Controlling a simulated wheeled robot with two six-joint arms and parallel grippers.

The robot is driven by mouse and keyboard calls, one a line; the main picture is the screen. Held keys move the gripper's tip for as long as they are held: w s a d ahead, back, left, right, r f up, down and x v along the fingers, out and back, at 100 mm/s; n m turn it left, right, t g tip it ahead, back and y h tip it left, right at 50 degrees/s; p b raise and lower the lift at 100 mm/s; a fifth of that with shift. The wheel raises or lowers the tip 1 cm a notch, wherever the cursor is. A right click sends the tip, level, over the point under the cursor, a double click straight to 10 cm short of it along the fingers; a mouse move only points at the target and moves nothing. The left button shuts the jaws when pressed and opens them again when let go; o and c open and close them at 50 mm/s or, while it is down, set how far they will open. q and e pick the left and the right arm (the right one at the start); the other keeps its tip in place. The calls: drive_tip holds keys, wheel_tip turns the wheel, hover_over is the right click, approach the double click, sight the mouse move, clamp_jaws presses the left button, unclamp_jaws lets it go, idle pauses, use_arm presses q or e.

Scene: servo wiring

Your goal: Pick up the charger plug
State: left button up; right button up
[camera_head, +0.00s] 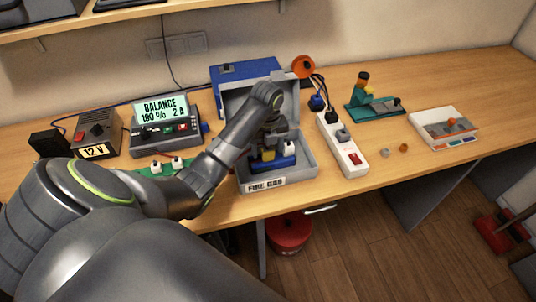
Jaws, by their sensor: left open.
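My left arm reaches in from the lower left, and my left gripper (270,147) points down over the open grey box labelled FIRE BAG (305,182). The gripper is open; its fingertips are small and partly hidden. A blue battery-like block (271,164) with yellow and white parts lies in the box beneath it. I cannot tell which plug is the charger plug. My right gripper is out of view.
A charger with a BALANCE display (160,108) and a 12 V supply (98,133) stand left. A green board (155,170) lies partly behind my arm. A teal stand (375,106) and white tray (443,128) are right. Desk beyond the tray is clear.

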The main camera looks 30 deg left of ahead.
use_arm(q)
drive_tip(key=shift+s+r, duration=0.1)
drive_tip(key=shift+c, duration=2)
drive_tip(key=c, duration=0.7)
drive_tip(key=shift+o, duration=0.2)
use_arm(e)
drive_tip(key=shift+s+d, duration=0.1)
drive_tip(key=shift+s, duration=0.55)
